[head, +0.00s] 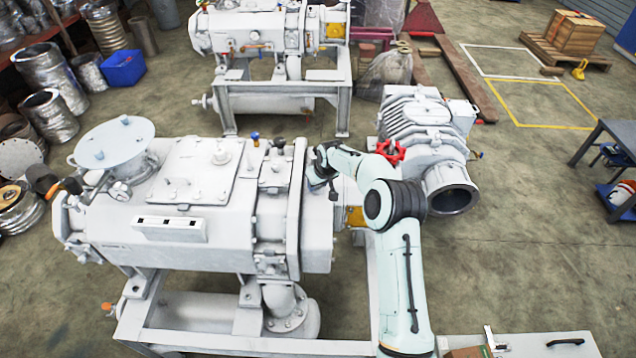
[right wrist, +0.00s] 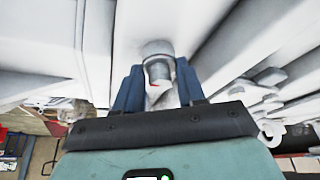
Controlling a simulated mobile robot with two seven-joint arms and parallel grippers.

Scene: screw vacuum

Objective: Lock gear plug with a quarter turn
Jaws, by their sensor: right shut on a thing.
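The gear plug (right wrist: 158,72) is a grey, round-headed fitting on the white pump body, seen between my fingers in the right wrist view. My right gripper (right wrist: 160,84) has its two dark blue fingers on either side of the plug and is shut on it. In the head view my right arm reaches in from the lower right, and its gripper end (head: 319,176) is at the right end of the near white vacuum pump (head: 215,250). The plug is hidden there. How far the plug is turned cannot be told. My left gripper is not in view.
A grey motor unit (head: 424,125) with a red handwheel (head: 390,151) stands close behind my right arm. A second pump (head: 270,40) stands at the back. A white-topped bench (head: 545,346) is at the lower right. The floor on the right is mostly open.

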